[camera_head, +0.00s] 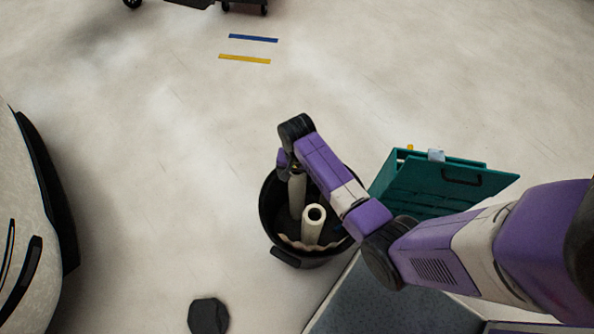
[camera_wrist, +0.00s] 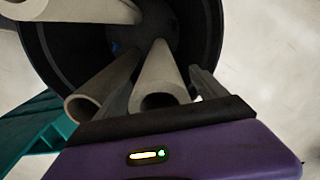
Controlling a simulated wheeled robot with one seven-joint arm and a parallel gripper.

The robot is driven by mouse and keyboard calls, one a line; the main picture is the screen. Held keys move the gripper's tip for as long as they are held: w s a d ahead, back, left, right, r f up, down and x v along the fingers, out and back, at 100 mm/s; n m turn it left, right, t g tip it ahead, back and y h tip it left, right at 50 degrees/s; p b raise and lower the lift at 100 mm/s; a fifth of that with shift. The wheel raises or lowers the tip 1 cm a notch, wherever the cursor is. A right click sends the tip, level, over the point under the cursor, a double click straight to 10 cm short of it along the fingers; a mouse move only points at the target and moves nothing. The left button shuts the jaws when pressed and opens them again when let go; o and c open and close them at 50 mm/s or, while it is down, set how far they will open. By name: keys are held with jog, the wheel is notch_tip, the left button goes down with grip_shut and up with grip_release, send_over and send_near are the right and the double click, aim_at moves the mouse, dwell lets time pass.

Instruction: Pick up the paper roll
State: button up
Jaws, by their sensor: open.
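Several pale paper rolls stand or lean inside a round black bin (camera_head: 268,218). One roll (camera_head: 297,192) is directly below my gripper (camera_head: 294,172) in the head view. A second roll (camera_head: 312,226) stands nearer the bin's front, its hollow end facing up. In the wrist view my gripper (camera_wrist: 161,78) is open, with one finger on each side of a roll (camera_wrist: 162,70). Whether the fingers touch it I cannot tell. Another roll (camera_wrist: 98,90) lies just left of the left finger, and a third (camera_wrist: 75,9) crosses the upper left. The lower ends are in shadow.
A teal cabinet or box (camera_head: 430,185) with a black handle stands right of the bin, close to my arm. A white vehicle (camera_head: 25,215) is at the left. A dark flat piece (camera_head: 209,316) lies on the floor. Floor behind the bin is clear.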

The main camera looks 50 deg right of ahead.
jog(key=shift+f, duration=0.25)
grip_shut()
jog(key=shift+r, duration=0.1)
dwell(0.3)
notch_tip(320, 180, up, 20)
jog(key=p, duration=0.3)
jog(key=shift+s, duration=0.1)
